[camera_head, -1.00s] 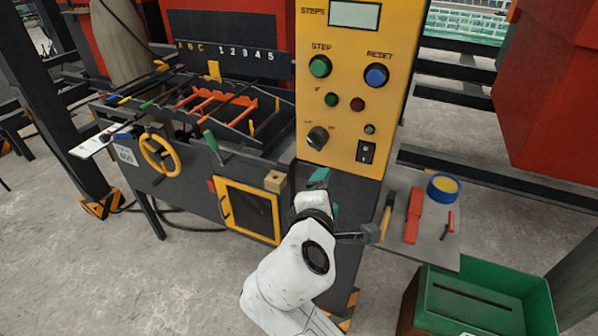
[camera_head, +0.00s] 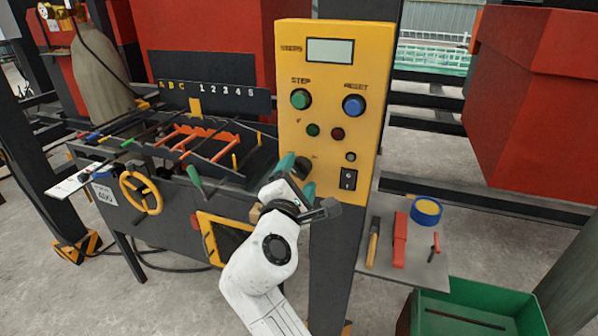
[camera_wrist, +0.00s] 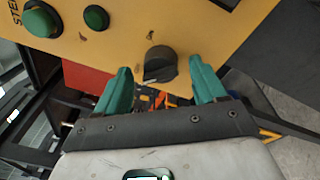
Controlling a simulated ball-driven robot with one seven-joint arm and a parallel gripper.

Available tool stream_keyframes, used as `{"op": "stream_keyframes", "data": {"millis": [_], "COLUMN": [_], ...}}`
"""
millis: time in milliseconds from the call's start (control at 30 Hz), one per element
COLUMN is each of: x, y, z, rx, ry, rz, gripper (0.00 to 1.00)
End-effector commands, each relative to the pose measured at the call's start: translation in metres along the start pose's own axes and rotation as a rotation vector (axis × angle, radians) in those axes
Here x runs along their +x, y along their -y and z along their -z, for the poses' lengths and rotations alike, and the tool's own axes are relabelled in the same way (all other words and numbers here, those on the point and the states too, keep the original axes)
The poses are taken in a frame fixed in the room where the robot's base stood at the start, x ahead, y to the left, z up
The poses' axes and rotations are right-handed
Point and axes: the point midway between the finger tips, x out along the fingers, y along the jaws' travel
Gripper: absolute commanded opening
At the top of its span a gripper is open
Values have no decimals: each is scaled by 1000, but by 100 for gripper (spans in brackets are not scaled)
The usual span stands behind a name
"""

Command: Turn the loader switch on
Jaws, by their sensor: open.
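A black rotary knob (camera_wrist: 160,64) on the yellow panel (camera_wrist: 115,50) shows in the wrist view with a pale pointer mark; it is probably the loader switch. In the head view the knob (camera_head: 302,167) is partly hidden by my gripper. My gripper (camera_head: 297,177) is open in front of the panel's lower left, its teal fingers pointing at it. In the wrist view my gripper (camera_wrist: 160,74) has the knob between and just beyond its fingertips, with nothing held. I cannot tell whether a finger touches it. A black rocker switch (camera_head: 348,180) sits lower right on the panel.
Green step (camera_head: 301,99) and blue reset (camera_head: 354,105) buttons sit above, with small green and red buttons below them. A bending bench with a yellow handwheel (camera_head: 141,193) stands left. A tool shelf (camera_head: 385,250) and green bin (camera_head: 480,318) are at right.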

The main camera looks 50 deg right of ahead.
Motion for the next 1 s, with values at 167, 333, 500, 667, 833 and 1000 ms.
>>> {"op": "stream_keyframes", "data": {"millis": [167, 333, 500, 667, 833, 1000], "x": [12, 13, 13, 13, 13, 13], "y": [0, 1, 1, 1, 1, 2], "z": [0, 0, 0, 0, 0, 0], "rx": [1, 1, 1, 1, 1, 0], "ry": [-1, -1, -1, -1, -1, -1], "rz": [1, 1, 1, 1, 2, 3], "gripper": [70, 70, 65, 50, 34, 17]}}
